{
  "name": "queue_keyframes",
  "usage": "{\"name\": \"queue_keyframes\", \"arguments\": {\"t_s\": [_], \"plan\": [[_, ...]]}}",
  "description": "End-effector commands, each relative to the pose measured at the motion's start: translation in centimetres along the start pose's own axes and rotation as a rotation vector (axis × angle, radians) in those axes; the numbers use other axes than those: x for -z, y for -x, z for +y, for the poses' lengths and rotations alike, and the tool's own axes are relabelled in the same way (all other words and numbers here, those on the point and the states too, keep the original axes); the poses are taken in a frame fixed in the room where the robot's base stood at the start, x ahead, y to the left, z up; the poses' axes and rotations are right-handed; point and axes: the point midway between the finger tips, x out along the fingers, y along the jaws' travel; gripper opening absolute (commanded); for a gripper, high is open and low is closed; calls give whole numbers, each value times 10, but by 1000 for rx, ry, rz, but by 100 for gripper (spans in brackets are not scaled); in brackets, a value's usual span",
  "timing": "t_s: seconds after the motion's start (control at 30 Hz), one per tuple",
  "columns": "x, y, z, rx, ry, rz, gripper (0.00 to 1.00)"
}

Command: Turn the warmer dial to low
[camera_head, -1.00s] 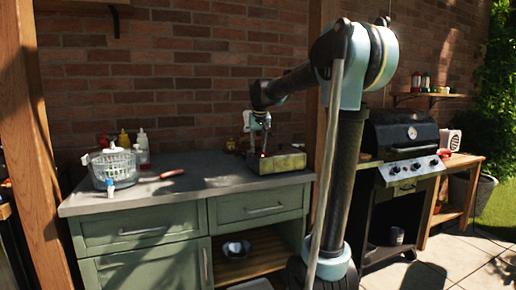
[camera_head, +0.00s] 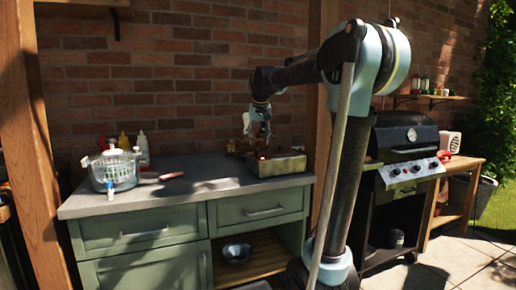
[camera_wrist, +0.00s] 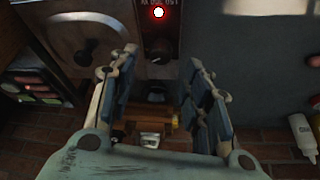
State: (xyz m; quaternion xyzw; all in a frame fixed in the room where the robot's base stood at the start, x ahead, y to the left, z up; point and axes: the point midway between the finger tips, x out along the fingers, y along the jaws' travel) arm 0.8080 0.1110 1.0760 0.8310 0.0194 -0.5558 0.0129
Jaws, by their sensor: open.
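The warmer (camera_head: 285,165) appears to be the low box at the right end of the grey counter. In the wrist view a dark control strip (camera_wrist: 143,30) carries a lit red lamp (camera_wrist: 158,12), with small upside-down lettering at the top edge. A dark round knob, apparently the dial (camera_wrist: 160,47), sits below the lamp. My gripper (camera_wrist: 162,64) is open, its fingers either side of the line to the knob with nothing between them. I cannot tell how far the tips are from the knob. In the head view my gripper (camera_head: 262,138) hangs over the box.
A brick wall is behind; a grill (camera_head: 405,145) stands right.

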Motion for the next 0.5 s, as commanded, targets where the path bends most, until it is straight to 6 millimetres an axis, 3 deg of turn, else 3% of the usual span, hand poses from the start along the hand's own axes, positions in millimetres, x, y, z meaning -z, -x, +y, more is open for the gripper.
{"name": "queue_keyframes", "arguments": {"t_s": [0.23,0.5], "plan": [[0,44,0,0,0,0,44],[0,64,0,0,0,0,44]]}}
